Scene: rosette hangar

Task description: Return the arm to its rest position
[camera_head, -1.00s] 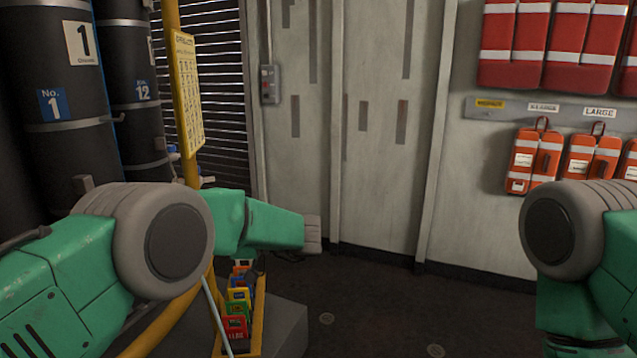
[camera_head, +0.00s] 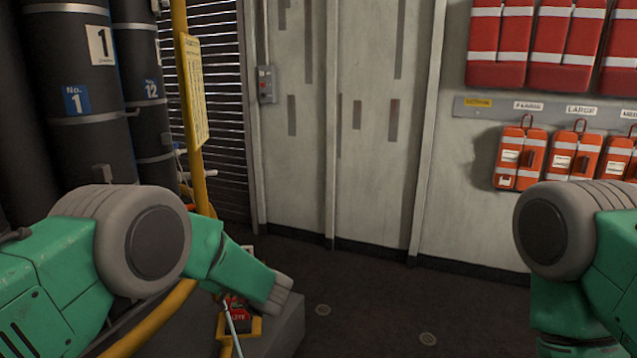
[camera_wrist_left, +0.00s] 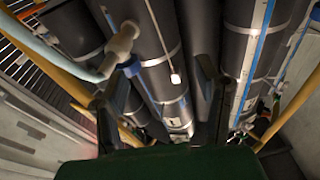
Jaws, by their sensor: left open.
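My left arm (camera_head: 240,272) is green with a grey joint and comes in from the left in the head view. Its forearm slopes down and to the right, and its grey end is over the yellow card holder. In the left wrist view my left gripper (camera_wrist_left: 160,112) has its two dark fingers apart, with nothing between them. The gripper itself is not seen in the head view. My right arm (camera_head: 575,260) shows at the right edge; its gripper is out of view.
A yellow holder (camera_head: 252,328) with coloured cards sits on a grey box (camera_head: 290,328) beneath my left forearm. A yellow post (camera_head: 188,100) and black cylinders (camera_head: 75,85) stand at left. Orange packs (camera_head: 520,157) hang at right. The middle floor (camera_head: 380,300) is clear.

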